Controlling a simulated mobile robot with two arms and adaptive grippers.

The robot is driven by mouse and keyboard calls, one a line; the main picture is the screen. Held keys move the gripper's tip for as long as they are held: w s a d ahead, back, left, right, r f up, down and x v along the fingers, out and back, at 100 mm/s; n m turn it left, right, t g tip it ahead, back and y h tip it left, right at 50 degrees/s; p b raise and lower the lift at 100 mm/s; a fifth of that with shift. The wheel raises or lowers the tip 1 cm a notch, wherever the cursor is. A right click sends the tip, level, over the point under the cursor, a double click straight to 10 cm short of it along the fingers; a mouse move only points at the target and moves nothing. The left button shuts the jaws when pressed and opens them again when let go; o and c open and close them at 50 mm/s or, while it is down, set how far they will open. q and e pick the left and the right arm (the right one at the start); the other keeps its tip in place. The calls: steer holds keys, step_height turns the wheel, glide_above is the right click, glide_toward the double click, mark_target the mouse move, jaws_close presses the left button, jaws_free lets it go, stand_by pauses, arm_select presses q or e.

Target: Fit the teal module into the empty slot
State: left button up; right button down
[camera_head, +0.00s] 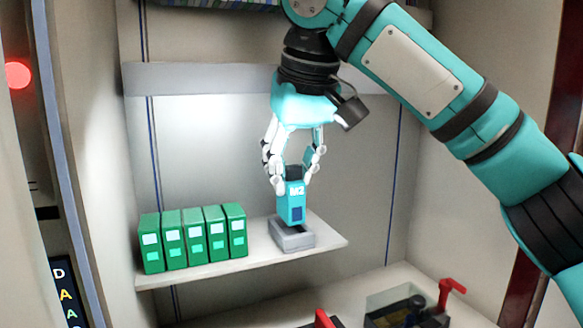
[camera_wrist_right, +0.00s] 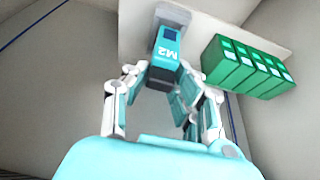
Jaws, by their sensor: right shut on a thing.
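The teal module (camera_head: 291,207), marked M2, stands upright between the fingers of my right gripper (camera_head: 296,180) in the head view. Its lower end is at a grey block (camera_head: 293,240) on the shelf; I cannot tell whether it rests in the block or hangs just above it. In the right wrist view the teal module (camera_wrist_right: 167,58) shows beyond the fingers of the right gripper (camera_wrist_right: 160,76), which is shut on it. I cannot make out an empty slot for certain. My left gripper is in neither view.
Several green modules (camera_head: 193,238) stand in a tight row on the shelf (camera_head: 210,272), left of the grey block. A short bare strip of shelf lies between them. Below right are a dark tray (camera_head: 405,310) and a red lever (camera_head: 447,290). Cabinet walls enclose both sides.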

mark_target(291, 206)
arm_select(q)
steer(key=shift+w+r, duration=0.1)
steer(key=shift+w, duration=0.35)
arm_select(e)
steer(key=shift+w, duration=0.1)
arm_select(q)
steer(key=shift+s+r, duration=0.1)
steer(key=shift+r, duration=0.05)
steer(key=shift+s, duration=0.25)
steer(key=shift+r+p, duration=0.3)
steer(key=shift+p, duration=0.25)
stand_by(0.3)
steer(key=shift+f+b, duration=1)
arm_select(e)
steer(key=shift+f, duration=1.35)
steer(key=c, duration=1)
jaws_free()
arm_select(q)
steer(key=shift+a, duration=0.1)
arm_select(e)
steer(key=shift+r, duration=0.1)
